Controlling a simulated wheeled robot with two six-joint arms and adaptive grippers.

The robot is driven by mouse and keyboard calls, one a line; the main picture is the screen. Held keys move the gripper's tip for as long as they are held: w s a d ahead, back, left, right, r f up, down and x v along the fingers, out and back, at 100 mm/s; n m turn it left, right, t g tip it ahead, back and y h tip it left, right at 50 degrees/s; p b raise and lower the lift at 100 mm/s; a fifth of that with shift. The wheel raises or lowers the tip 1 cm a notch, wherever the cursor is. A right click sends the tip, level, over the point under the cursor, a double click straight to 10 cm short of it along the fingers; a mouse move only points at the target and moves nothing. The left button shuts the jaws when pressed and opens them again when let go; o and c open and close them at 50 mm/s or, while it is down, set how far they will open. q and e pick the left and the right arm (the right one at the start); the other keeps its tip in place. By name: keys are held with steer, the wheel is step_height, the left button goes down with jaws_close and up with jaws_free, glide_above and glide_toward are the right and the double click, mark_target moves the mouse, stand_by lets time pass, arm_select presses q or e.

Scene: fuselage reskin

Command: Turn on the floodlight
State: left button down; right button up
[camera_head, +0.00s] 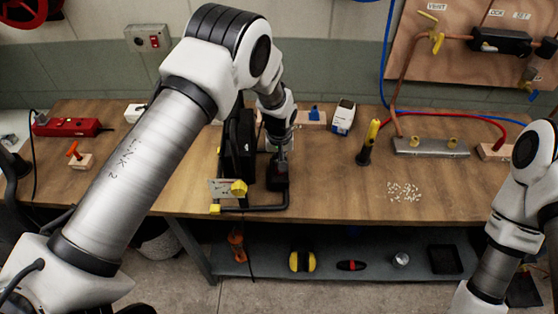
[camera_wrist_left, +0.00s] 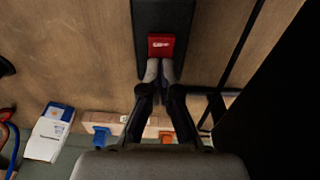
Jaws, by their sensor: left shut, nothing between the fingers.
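The floodlight (camera_head: 241,140) stands on the bench, a black panel on a dark tube frame with yellow knobs (camera_head: 238,188). Its black side also fills the right of the left wrist view (camera_wrist_left: 280,100). A black switch box (camera_head: 279,182) lies beside it on the frame's right side. In the left wrist view a red rocker switch (camera_wrist_left: 161,44) is set in that box. My left gripper (camera_wrist_left: 160,70) is shut and empty, its fingertips at the switch's near edge; I cannot tell whether they touch. It hangs over the box in the head view (camera_head: 281,157). My right gripper is out of view.
A blue-and-white carton (camera_head: 343,117), a yellow-handled tool (camera_head: 369,142) and a metal manifold bar (camera_head: 430,147) stand on the bench to the right. A red device (camera_head: 65,127) is at the left. A wall switch box (camera_head: 148,38) is behind. Small white bits (camera_head: 403,191) lie on the bench.

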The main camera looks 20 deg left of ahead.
arm_select(q)
steer(key=shift+s, duration=0.2)
steer(key=shift+s+d+p, duration=0.15)
steer(key=shift+s+p, duration=0.1)
steer(key=shift+p, duration=0.15)
steer(key=shift+s+d+r, duration=0.15)
steer(key=shift+s, duration=0.2)
